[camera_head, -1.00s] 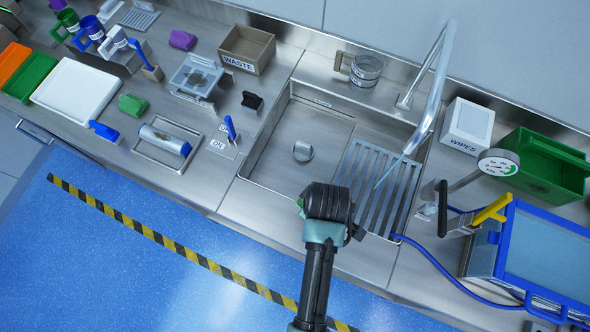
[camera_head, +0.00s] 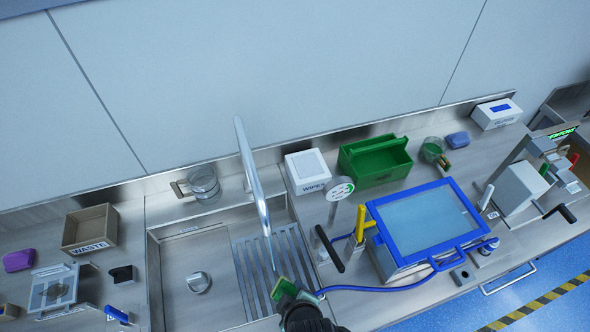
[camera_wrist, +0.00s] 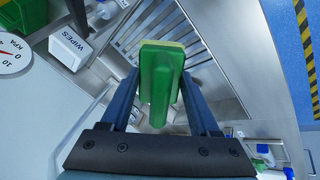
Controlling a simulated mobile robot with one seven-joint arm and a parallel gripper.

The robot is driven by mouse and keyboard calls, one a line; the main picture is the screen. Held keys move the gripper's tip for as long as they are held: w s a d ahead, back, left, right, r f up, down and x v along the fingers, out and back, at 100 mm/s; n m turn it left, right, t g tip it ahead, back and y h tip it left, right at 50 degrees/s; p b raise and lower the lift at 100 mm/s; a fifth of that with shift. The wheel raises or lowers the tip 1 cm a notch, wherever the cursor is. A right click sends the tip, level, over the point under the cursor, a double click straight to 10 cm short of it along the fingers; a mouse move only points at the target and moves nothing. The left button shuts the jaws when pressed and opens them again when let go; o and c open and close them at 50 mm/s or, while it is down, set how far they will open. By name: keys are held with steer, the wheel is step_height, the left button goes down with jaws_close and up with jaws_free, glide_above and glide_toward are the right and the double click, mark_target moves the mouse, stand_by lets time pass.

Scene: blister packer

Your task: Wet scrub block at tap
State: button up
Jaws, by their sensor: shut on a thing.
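The green scrub block (camera_wrist: 160,75), with a yellowish edge, is between the two fingers of my gripper (camera_wrist: 158,92) in the wrist view. My gripper is shut on it. In the head view the block (camera_head: 285,288) shows at the lower middle, over the slatted right part of the sink (camera_head: 165,290). The curved metal tap (camera_head: 250,170) rises behind the sink. A thin pale blue stream (camera_head: 272,252) runs down from its end toward the block. I cannot tell whether the stream touches the block.
Right of the sink stand a wipes box (camera_head: 307,172), a round gauge (camera_head: 340,188), a green bin (camera_head: 375,162) and a blue-framed unit (camera_head: 425,222). A blue hose (camera_head: 375,288) runs along the counter. A glass beaker (camera_head: 204,183) stands behind the sink, a waste box (camera_head: 90,230) at left.

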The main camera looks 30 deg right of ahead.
mark_target(291, 292)
steer(key=w+d+f+b, duration=0.2)
steer(key=w+b, duration=0.3)
steer(key=w, duration=0.5)
steer(key=shift+d, duration=0.65)
steer(key=shift+s+a+p, duration=0.4)
steer(key=shift+s+p, duration=0.25)
steer(key=shift+s, duration=0.65)
steer(key=shift+s+a+p, duration=0.45)
steer(key=shift+s+p, duration=0.15)
steer(key=shift+s, duration=0.65)
steer(key=shift+s+a+p, duration=0.4)
steer(key=shift+s+p, duration=0.25)
steer(key=shift+s, duration=0.65)
